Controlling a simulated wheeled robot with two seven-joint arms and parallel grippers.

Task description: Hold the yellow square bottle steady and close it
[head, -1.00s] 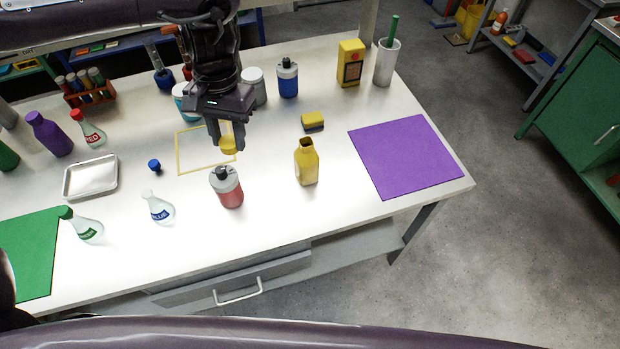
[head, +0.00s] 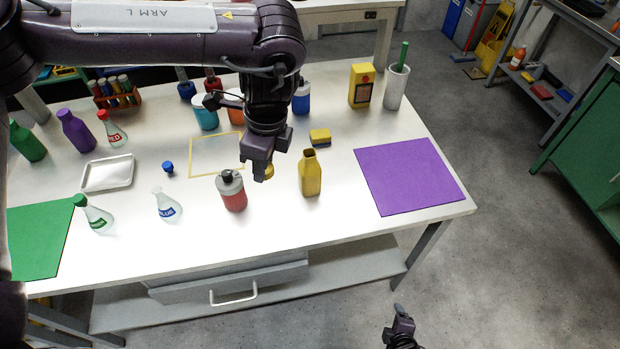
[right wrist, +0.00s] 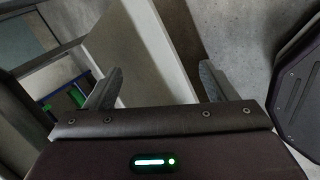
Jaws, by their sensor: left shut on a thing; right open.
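The yellow square bottle (head: 311,176) stands upright and uncapped on the white table in the head view, left of the purple mat. My left gripper (head: 262,172) points down just to the left of the bottle and is shut on the yellow cap (head: 269,172), which is partly hidden by the fingers. The cap is apart from the bottle. My right gripper (head: 401,312) is low in front of the table, away from the bottle. In the right wrist view its two fingers (right wrist: 158,88) are spread with nothing between them.
A red-and-grey bottle (head: 231,190) stands close left of the yellow bottle. A yellow sponge (head: 320,137) lies behind it. The purple mat (head: 408,174) is bare at right.

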